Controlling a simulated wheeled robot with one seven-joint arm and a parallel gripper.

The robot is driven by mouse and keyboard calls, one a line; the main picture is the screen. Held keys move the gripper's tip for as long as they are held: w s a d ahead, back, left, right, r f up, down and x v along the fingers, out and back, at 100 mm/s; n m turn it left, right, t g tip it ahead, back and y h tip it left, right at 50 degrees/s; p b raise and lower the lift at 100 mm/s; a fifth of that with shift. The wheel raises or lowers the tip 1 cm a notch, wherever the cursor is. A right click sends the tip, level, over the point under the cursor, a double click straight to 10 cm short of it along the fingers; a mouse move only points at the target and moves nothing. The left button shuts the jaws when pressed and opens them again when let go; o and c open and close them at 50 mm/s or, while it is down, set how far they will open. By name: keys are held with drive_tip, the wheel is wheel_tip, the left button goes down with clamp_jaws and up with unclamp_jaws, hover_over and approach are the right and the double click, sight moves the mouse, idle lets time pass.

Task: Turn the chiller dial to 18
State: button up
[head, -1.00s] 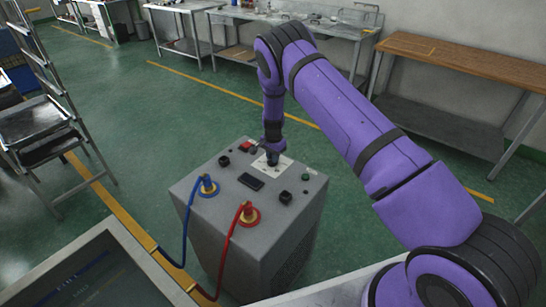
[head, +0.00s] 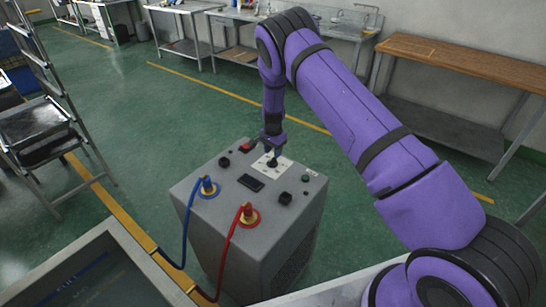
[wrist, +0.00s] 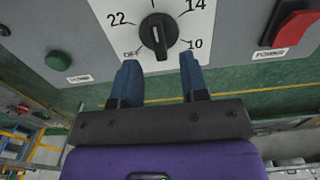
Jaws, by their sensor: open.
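The chiller (head: 250,215) is a grey box with a sloped top panel. Its black dial (head: 272,163) sits on a white plate, and shows close up in the wrist view (wrist: 159,35). The plate carries OFF, 10, 14 and 22; the top of the scale is cut off. The knob's white line points roughly to the top of the picture, between 22 and 14. My gripper (wrist: 159,62) is open and empty, its two blue fingertips short of the dial, one toward each side. In the head view my gripper (head: 275,149) is just above the dial.
A red switch (wrist: 295,27) and a green button (wrist: 58,60) flank the plate. Blue (head: 207,187) and red (head: 248,213) hose fittings, a small display (head: 250,183) and black knobs share the panel. Floor behind the chiller is clear.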

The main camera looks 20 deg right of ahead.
wheel_tip(320, 180, up, 7)
idle(0.3)
wheel_tip(320, 180, up, 20)
drive_tip(key=n+t+y, duration=0.1)
drive_tip(key=n, duration=0.1)
hover_over(273, 159)
drive_tip(key=s+d, duration=0.2)
drive_tip(key=s, duration=0.4)
drive_tip(key=s+d+r+n+t, duration=0.1)
drive_tip(key=s+d+r+n, duration=0.15)
drive_tip(key=s+r, duration=0.95)
drive_tip(key=s+r+n+t, duration=0.2)
drive_tip(key=s+r+n, duration=0.1)
drive_tip(key=s+r, duration=0.95)
drive_tip(key=s+d+f+n, duration=0.1)
drive_tip(key=s, duration=0.8)
drive_tip(key=s+d+f+n+t+h, duration=0.1)
drive_tip(key=s+n, duration=0.1)
drive_tip(key=s, duration=0.7)
drive_tip(key=shift+f, duration=0.15)
